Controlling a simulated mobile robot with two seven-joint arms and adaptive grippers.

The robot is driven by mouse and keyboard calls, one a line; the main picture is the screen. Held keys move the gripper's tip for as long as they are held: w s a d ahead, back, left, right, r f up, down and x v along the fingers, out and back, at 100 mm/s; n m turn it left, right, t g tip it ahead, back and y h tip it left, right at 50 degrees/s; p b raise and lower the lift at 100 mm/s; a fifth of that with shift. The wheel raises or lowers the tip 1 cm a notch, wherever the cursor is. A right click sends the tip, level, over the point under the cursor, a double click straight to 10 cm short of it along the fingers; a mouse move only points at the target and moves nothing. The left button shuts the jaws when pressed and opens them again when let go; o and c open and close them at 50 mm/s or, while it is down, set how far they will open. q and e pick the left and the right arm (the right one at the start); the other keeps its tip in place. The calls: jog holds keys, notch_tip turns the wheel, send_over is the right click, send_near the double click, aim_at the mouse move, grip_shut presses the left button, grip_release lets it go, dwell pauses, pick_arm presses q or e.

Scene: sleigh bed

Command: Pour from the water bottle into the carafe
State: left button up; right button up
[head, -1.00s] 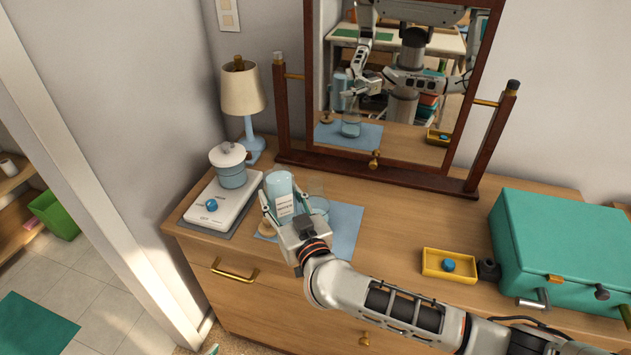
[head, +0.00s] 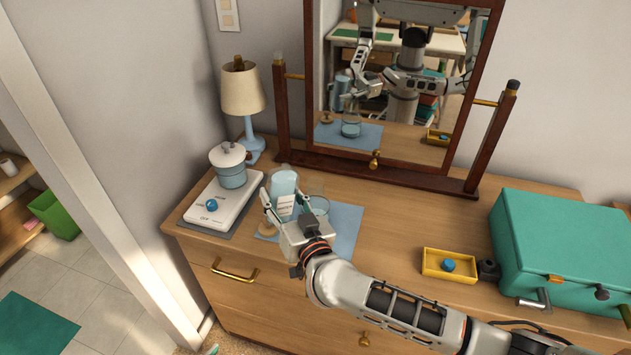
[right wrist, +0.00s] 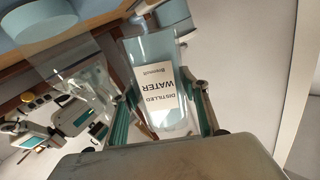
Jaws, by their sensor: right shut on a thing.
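The water bottle (head: 284,183) is clear with pale blue contents and a white label. My right gripper (head: 287,208) is shut around it and holds it tilted slightly, close beside the carafe. The right wrist view shows the bottle (right wrist: 152,62) between the fingers (right wrist: 163,118), its "Distilled Water" label upside down. The clear glass carafe (head: 319,205) stands on the blue mat (head: 345,225), just right of the bottle, partly hidden by my gripper. It also shows in the right wrist view (right wrist: 85,85). I cannot tell how much liquid it holds. My left gripper is out of view.
A white scale (head: 225,208) with a lidded blue pot (head: 231,172) stands left. The lamp (head: 246,105) and mirror stand (head: 380,178) are behind. A yellow tray (head: 435,274) and green case (head: 560,245) are right. Bare dresser top lies between mat and tray.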

aim_at(280, 190)
jog(key=shift+d+f+m, duration=0.1)
jog(key=shift+f+m, duration=0.25)
jog(key=shift+m, duration=0.45)
jog(key=shift+w+d+r+m, duration=0.15)
jog(key=shift+r+m, duration=0.15)
jog(key=shift+m, duration=1.5)
jog(key=shift+w+d+r, duration=0.1)
jog(key=shift+d+r, duration=0.05)
jog(key=shift+r, duration=0.85)
jog(key=shift+d+r, duration=0.1)
jog(key=shift+r, duration=0.9)
jog(key=shift+f, duration=0.1)
jog(key=shift+a+f+m, duration=0.2)
jog(key=shift+f+m, duration=0.05)
jog(key=shift+m, duration=0.65)
jog(key=shift+s+a+f+m, duration=0.15)
jog(key=shift+s+a+m, duration=0.2)
jog(key=shift+m, duration=0.45)
jog(key=shift+a+r+m, duration=0.25)
jog(key=shift+r+m, duration=0.35)
jog(key=shift+m, duration=0.3)
jog(key=shift+s+a+f+m, duration=0.15)
jog(key=shift+m, duration=0.75)
jog(key=shift+r, duration=0.25)
